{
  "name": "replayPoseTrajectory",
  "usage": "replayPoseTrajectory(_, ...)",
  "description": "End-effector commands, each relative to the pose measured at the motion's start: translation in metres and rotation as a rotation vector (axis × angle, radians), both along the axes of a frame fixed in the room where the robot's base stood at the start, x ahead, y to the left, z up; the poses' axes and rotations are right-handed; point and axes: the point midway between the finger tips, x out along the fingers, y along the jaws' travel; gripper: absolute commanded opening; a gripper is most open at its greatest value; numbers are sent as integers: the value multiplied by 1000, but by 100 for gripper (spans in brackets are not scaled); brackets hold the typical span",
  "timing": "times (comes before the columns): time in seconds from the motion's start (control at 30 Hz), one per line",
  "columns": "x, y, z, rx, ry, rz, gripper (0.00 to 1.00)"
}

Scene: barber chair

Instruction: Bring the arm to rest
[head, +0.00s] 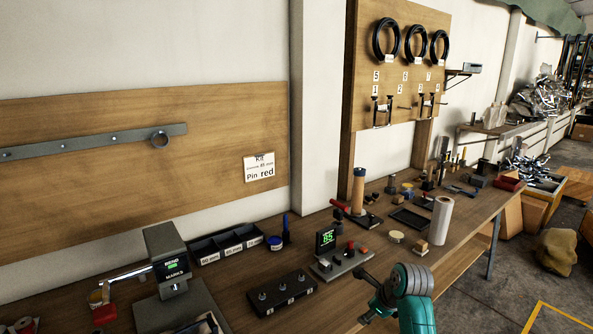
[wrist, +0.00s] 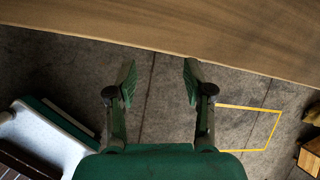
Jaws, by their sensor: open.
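My gripper shows in the wrist view (wrist: 158,78) with its two dark green fingers spread apart and nothing between them. Grey concrete floor is seen beyond the fingertips. In the head view, my teal and grey arm (head: 412,300) reaches in at the bottom, in front of the workbench (head: 455,262) edge. The gripper end points left there, and the arm hides part of the bench edge.
The bench carries a display unit reading 85 (head: 327,241), a dark three-knob block (head: 285,292), a bending device (head: 166,262), a white roll (head: 440,220) and labelled bins (head: 228,243). A sack (head: 557,250) lies on the floor.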

Motion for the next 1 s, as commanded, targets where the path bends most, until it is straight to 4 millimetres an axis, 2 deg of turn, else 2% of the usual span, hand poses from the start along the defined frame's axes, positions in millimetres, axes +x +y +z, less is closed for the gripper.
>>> replayPoseTrajectory(0.03, -12, 2, -24, -21, -19, 33, 52)
replayPoseTrajectory(0.2, -47, 7, -81, -114, -116, 154, 52)
replayPoseTrajectory(0.37, -87, 10, -126, -213, -203, 265, 52)
replayPoseTrajectory(0.5, -127, 12, -158, -310, -274, 361, 52)
replayPoseTrajectory(0.7, -189, 14, -189, -461, -366, 498, 52)
replayPoseTrajectory(0.83, -231, 15, -202, -568, -422, 587, 52)
replayPoseTrajectory(1.0, -289, 15, -207, -716, -485, 703, 52)
